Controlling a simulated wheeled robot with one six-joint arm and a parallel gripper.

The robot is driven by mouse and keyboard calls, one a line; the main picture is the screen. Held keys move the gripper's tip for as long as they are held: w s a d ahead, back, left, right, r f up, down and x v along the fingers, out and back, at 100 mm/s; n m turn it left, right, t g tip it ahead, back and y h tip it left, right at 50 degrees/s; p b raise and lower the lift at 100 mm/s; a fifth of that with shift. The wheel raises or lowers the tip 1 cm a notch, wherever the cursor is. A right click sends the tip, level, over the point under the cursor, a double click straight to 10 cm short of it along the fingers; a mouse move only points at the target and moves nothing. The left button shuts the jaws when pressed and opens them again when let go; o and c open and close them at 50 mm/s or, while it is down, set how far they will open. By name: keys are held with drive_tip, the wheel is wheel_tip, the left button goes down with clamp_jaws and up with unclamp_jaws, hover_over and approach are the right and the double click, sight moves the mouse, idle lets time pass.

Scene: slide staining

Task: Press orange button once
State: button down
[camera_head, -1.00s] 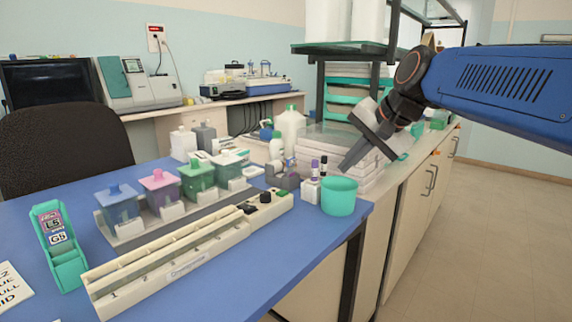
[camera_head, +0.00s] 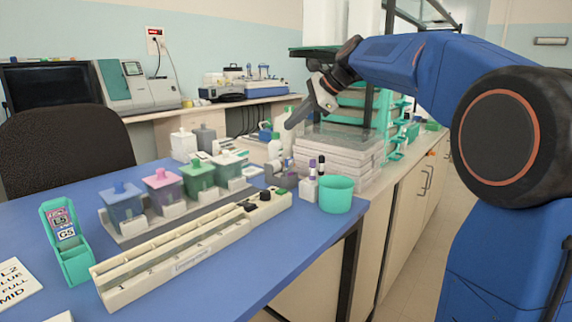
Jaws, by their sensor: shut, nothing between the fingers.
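I cannot make out an orange button in this view. A long cream staining device (camera_head: 190,250) lies on the blue table, with dark knobs and a green patch at its far right end (camera_head: 268,198). My gripper (camera_head: 289,125) is shut and empty. It is raised in the air, its fingers pointing down and left, and in the picture it sits above and behind the device's knob end, apart from it. My blue arm reaches in from the right.
Several lidded staining jars (camera_head: 163,190) stand in a row behind the device. A teal cup (camera_head: 337,195) and small bottles (camera_head: 310,188) stand near its knob end. A green slide box (camera_head: 68,245) is at left.

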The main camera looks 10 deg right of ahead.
drive_tip(key=shift+f, duration=0.15)
drive_tip(key=shift+f, duration=4.25)
drive_tip(key=shift+f, duration=0.25)
drive_tip(key=shift+s+f, duration=0.1)
drive_tip(key=shift+f, duration=0.15)
